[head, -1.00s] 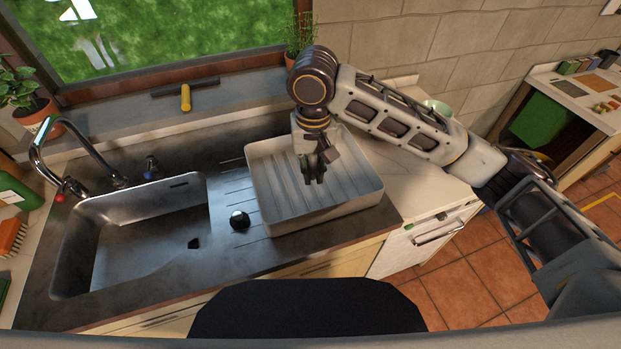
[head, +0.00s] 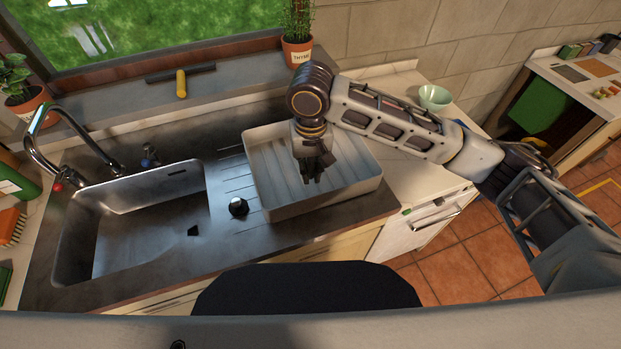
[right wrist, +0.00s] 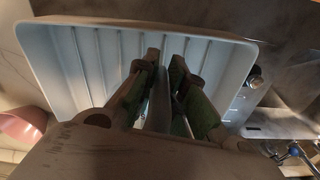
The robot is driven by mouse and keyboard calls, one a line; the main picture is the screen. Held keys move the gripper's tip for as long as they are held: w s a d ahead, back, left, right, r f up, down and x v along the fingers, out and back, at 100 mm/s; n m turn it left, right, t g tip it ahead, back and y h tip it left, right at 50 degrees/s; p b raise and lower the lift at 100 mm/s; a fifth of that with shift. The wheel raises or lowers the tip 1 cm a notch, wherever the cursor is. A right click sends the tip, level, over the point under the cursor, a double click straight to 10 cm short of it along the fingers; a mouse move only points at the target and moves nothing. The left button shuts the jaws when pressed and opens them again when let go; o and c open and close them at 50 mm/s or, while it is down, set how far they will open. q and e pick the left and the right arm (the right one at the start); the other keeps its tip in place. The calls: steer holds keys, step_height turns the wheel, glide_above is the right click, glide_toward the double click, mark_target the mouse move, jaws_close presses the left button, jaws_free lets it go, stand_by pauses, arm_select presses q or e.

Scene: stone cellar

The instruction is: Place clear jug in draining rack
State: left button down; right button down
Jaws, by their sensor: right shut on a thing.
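The draining rack (head: 330,199) is a white ribbed tray on the counter right of the sink. It fills much of the right wrist view (right wrist: 90,62). My right gripper (head: 312,179) points down over the middle of the rack. In the right wrist view its fingers (right wrist: 166,70) stand a little apart, closed on a thin, pale, see-through strip (right wrist: 161,108). This seems to be part of the clear jug; its outline hardly shows, and I cannot tell whether it touches the rack floor. My left gripper is not in view.
The steel sink (head: 140,225) with its tap (head: 75,125) lies left of the rack. A black plug (head: 238,206) sits between them. A thyme pot (head: 297,50) stands on the sill behind. A pale green bowl (head: 434,97) stands on the counter at right.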

mark_target(311, 178)
steer(key=shift+f, duration=0.45)
steer(key=shift+f, duration=0.1)
steer(key=shift+f, duration=1.75)
steer(key=shift+f, duration=0.1)
steer(key=c, duration=1.5)
jaws_free()
step_height(311, 178, up, 12)
steer(key=shift+s+r, duration=0.1)
steer(key=shift+s, duration=0.05)
